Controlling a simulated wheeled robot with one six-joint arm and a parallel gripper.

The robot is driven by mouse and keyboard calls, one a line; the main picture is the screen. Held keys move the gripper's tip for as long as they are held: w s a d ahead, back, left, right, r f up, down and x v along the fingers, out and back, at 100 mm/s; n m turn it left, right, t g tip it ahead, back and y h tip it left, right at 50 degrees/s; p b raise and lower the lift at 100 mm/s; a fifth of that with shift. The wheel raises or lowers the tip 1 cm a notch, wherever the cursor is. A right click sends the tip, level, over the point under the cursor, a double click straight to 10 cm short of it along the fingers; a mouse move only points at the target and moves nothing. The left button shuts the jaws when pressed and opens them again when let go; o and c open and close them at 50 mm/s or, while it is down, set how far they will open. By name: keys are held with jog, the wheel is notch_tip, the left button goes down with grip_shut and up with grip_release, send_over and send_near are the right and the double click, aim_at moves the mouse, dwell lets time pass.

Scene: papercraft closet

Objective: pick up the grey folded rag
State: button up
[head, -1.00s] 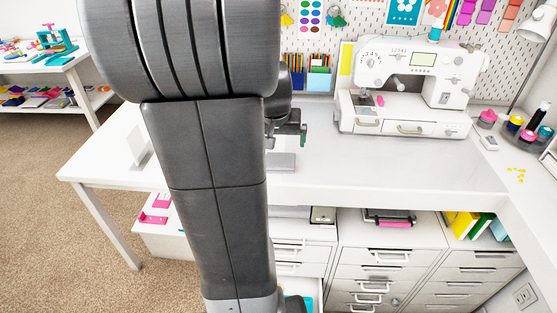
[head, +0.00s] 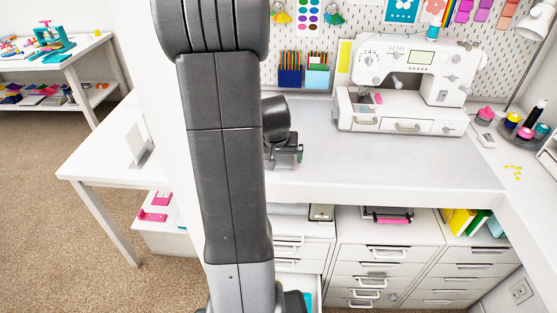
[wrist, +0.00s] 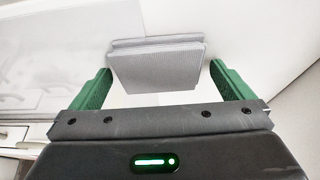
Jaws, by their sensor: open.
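The grey folded rag (wrist: 157,66) lies on a white surface in the wrist view, its folded layers showing. My gripper (wrist: 160,74) is open, with one green finger to the left of the rag and the other to its right. Gaps show between the rag and both fingers, and the jaws hold nothing. In the head view my gripper (head: 290,157) is low over the white desk, partly behind my arm. There the rag is hidden or cannot be told apart from the gripper.
A white sewing machine (head: 400,95) stands on the desk to the right of my gripper. Pencil holders (head: 303,77) are at the back near the pegboard. Drawer units (head: 385,260) are under the desk (head: 390,172), whose middle is clear.

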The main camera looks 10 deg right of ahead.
aim_at(278, 159)
jog(key=c, duration=0.9)
notch_tip(278, 159, up, 10)
